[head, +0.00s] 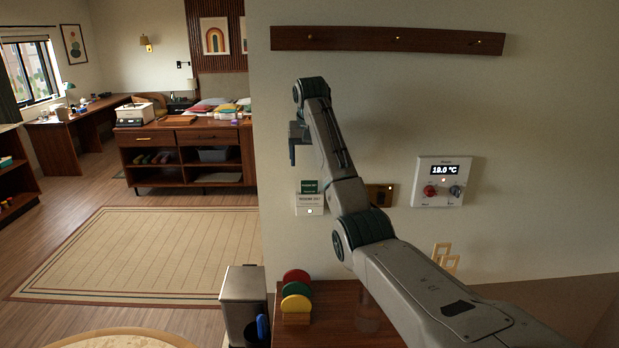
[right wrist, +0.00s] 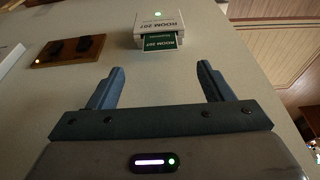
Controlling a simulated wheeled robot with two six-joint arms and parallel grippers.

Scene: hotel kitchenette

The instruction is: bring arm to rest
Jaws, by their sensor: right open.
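My right arm (head: 335,155) reaches up in front of the wall in the head view. Its gripper (head: 292,152) shows small and partly from the side there, above the white card holder. In the right wrist view the right gripper (right wrist: 160,66) is open, with two separate fingers and nothing between them. A white card holder (right wrist: 150,30) with a green room card (right wrist: 160,42) in it is on the wall beyond the fingertips, apart from them. The card holder also shows in the head view (head: 310,208). My left gripper is not in view.
A wooden switch plate (right wrist: 68,50) and a thermostat panel (head: 443,182) are on the wall. A wooden peg rail (head: 385,40) hangs above the arm. Coloured discs (head: 296,285) stand on a low cabinet beside a metal bin (head: 243,300). Open floor with a rug (head: 140,250) lies left.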

